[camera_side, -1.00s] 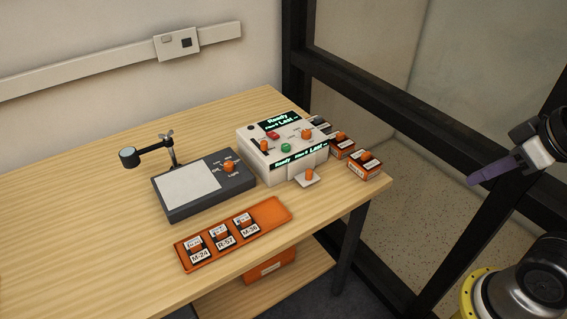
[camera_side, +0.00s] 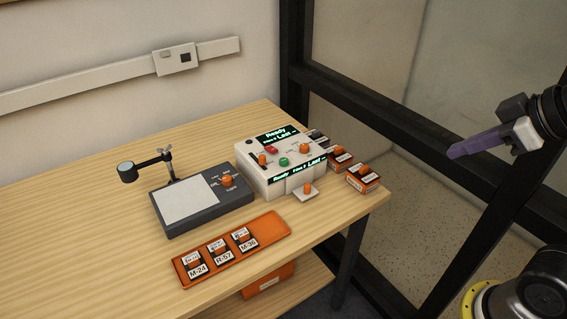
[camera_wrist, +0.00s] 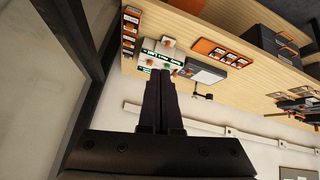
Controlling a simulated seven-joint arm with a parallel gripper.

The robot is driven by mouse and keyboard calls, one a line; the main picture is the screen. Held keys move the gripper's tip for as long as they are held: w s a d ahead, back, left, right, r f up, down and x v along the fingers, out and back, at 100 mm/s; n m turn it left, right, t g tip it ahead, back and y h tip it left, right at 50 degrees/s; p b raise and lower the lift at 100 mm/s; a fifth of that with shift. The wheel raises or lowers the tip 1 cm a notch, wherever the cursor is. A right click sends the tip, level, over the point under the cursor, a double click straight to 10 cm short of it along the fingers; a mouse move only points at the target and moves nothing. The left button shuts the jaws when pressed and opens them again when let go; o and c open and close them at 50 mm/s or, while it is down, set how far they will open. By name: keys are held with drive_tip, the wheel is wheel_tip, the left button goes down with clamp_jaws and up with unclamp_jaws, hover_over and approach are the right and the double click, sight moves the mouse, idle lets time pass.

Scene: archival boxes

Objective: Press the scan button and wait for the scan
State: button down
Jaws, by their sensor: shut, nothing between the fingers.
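A white scanner box (camera_side: 262,187) stands near the table's right end, with displays reading "Ready". Its top has a red button (camera_side: 271,149), a green button (camera_side: 284,162) and orange knobs; I cannot tell which is the scan button. A small plate with an orange knob (camera_side: 307,189) sits at its front. My gripper (camera_side: 455,152) is shut and empty, in the air to the right of the table, apart from the scanner. In the wrist view, the fingers (camera_wrist: 161,74) are together, overlapping the view of the scanner, and hide part of it.
A grey pad device (camera_side: 233,204) with a lamp arm stands left of the scanner. An orange tray (camera_side: 266,228) holds labelled boxes in front. Small orange-labelled boxes (camera_side: 362,180) sit at the right edge. A dark frame (camera_side: 425,135) stands behind.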

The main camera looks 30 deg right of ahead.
drive_tip(key=w+a+r+n+t, duration=0.1)
drive_tip(key=w+r+n, duration=0.15)
drive_tip(key=w, duration=0.45)
drive_tip(key=w+a+r+n+t, duration=0.1)
drive_tip(key=w+r+n, duration=0.1)
drive_tip(key=w+r, duration=0.35)
drive_tip(key=n+g+y, duration=0.1)
drive_tip(key=n+y, duration=0.1)
drive_tip(key=n, duration=0.2)
hover_over(288, 161)
wheel_tip(288, 161, down, 19)
drive_tip(key=shift+a, duration=0.1)
drive_tip(key=shift+f, duration=0.1)
drive_tip(key=shift+f, duration=4.3)
drive_tip(key=shift+f, duration=0.1)
drive_tip(key=shift+f, duration=0.3)
